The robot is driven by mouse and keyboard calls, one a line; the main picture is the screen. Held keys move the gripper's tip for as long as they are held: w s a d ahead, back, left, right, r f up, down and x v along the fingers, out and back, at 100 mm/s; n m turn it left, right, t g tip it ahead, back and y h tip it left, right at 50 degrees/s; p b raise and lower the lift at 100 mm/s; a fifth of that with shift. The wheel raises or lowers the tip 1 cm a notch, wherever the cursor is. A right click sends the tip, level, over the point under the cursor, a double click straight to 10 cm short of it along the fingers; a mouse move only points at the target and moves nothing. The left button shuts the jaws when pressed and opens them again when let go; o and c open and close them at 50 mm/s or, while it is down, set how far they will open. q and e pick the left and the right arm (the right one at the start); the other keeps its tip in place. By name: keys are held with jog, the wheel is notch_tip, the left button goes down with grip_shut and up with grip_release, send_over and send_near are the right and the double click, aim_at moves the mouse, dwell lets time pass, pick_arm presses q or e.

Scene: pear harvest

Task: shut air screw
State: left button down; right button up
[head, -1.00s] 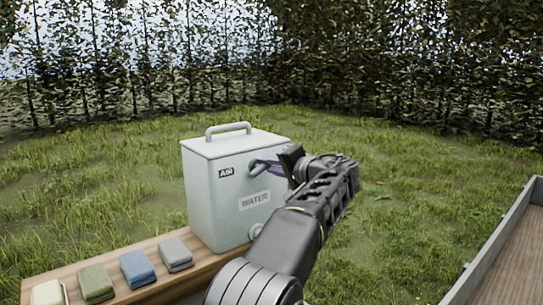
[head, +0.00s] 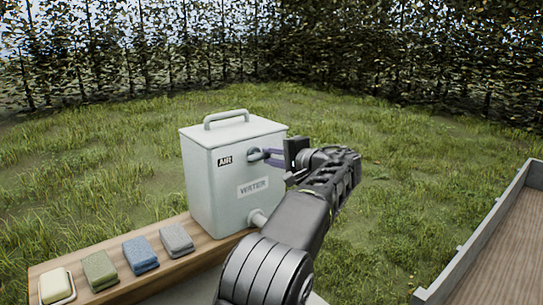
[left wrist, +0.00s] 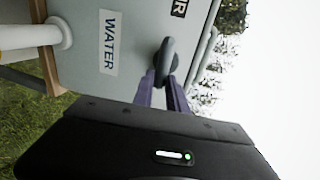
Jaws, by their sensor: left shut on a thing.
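The pale grey water tank (head: 212,190) stands upright on a wooden bench, with an AIR label and a WATER label on its front. The air screw (head: 255,154), a grey knob beside the AIR label, also shows in the left wrist view (left wrist: 168,52). My left gripper (head: 268,154) reaches it from the right. Its purple fingertips (left wrist: 164,82) are shut on the knob, one on each side in the left wrist view. How far the screw is threaded in cannot be seen. My right gripper is not in view.
A soap bar in a dish (head: 57,287) and folded green (head: 100,271), blue (head: 140,255) and grey (head: 176,240) cloths lie on the bench (head: 205,247). A spout (head: 257,218) sticks out low on the tank. A wooden-floored bed (head: 490,255) is at right.

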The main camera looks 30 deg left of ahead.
pick_arm(q)
jog(key=c, duration=1.3)
grip_release()
jog(key=shift+d, duration=0.15)
jog(key=shift+d+b, duration=0.3)
jog(key=shift+d, duration=0.05)
jog(key=b+v, duration=0.2)
jog(key=v, duration=0.5)
jog(key=shift+a+r, duration=0.1)
